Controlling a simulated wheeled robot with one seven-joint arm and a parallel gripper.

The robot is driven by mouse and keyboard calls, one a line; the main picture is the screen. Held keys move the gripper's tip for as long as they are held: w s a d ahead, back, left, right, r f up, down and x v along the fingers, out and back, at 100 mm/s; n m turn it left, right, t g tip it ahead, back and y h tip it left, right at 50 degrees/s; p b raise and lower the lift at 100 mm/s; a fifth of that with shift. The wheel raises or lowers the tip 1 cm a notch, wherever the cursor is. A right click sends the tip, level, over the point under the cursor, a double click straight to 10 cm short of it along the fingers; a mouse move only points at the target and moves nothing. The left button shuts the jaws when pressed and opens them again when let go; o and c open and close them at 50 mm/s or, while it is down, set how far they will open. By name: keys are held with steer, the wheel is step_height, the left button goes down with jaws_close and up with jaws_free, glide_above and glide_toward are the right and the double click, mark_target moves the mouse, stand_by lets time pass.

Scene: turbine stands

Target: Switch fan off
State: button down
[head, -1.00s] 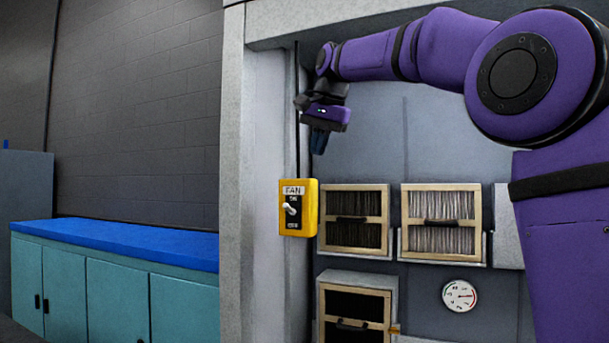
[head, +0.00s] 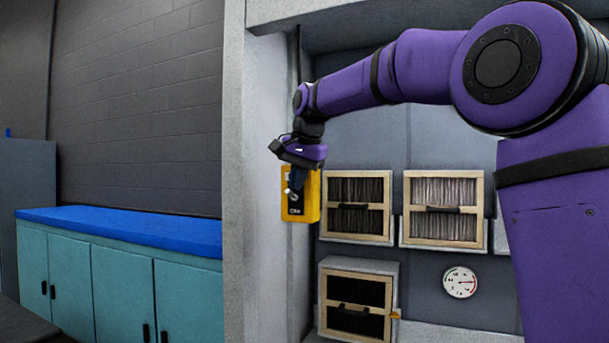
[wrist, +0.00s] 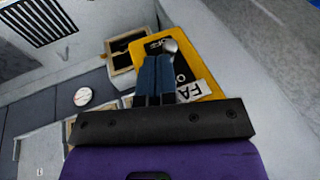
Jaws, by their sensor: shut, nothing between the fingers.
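The yellow fan switch box (head: 313,205) is on the pale side wall, with a black face plate. My gripper (head: 294,188) is shut and empty, pointing down in front of the box and hiding its upper label. A pale toggle tip (head: 291,197) shows just below the fingers. In the wrist view the yellow box (wrist: 124,44) appears turned, with part of the FAN label and OFF readable. The silver toggle knob (wrist: 171,46) is right beside the dark blue fingertips (wrist: 157,60). I cannot tell whether they touch, nor which way the toggle is set.
Framed filter panels (head: 356,207) and (head: 443,208) are on the back wall, with a lower filter box (head: 355,305) beneath. A round gauge (head: 460,282) is right of it. A blue-topped cabinet (head: 120,232) stands at the left. The pale side wall edge (head: 236,180) is close.

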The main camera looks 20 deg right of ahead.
mark_target(293, 193)
steer(key=shift+s+a+f+t+h, duration=0.4)
steer(key=shift+t+h, duration=0.3)
steer(key=shift+t, duration=0.1)
stand_by(0.5)
steer(key=t+h, duration=0.1)
steer(key=f+t+h, duration=0.1)
steer(key=f+n+t+h, duration=0.1)
steer(key=shift+s+a+f+t, duration=0.2)
steer(key=shift+s+a+t, duration=0.2)
steer(key=shift+f, duration=0.1)
stand_by(0.4)
steer(key=shift+r, duration=0.8)
